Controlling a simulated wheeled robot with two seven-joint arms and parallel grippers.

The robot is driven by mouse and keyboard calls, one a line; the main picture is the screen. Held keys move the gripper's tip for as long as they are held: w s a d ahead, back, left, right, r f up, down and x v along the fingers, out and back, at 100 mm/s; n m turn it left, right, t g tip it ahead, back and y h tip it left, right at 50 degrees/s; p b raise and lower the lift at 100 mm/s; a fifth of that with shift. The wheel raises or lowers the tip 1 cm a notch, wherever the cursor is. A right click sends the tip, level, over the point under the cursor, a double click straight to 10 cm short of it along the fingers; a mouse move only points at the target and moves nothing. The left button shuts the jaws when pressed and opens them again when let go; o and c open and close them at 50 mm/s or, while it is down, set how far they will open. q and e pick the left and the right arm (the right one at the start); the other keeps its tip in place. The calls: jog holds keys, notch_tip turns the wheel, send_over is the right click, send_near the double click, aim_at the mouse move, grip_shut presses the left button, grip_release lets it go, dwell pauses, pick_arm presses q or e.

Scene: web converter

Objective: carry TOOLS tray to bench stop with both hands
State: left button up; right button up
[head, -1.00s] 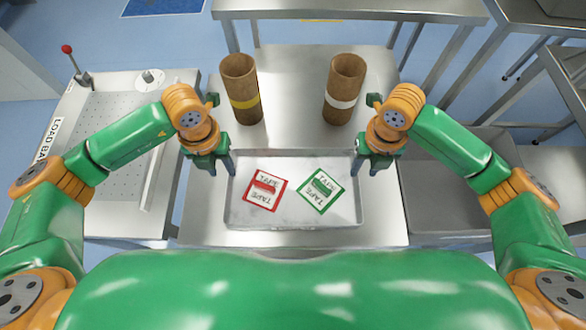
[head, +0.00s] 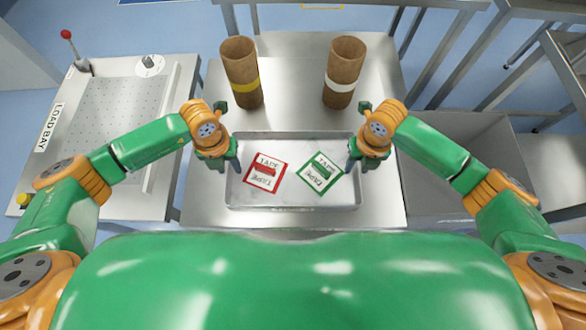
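The shallow grey metal tray (head: 290,207) lies flat on the steel bench (head: 290,219) in front of me. In it are a red-bordered tape card (head: 262,182) and a green-bordered tape card (head: 312,184), each with a small raised piece in its border colour. My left gripper (head: 232,165) is down at the tray's left wall. My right gripper (head: 356,163) is down at its right wall. The fingertips are small and partly hidden by the wrists, so I cannot tell whether they are closed on the walls.
Two brown tubes stand upright behind the tray, one with a yellow band (head: 244,87) and one with a white band (head: 340,87). A perforated table marked LOAD BAY (head: 118,120) is at left. A grey bin (head: 440,180) is at right. Steel tables stand behind.

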pick_arm(q)
grip_shut()
pick_arm(e)
grip_shut()
pick_arm(q)
jog(key=shift+w, duration=0.1)
pick_arm(e)
jog(key=shift+w, duration=0.1)
dwell(0.8)
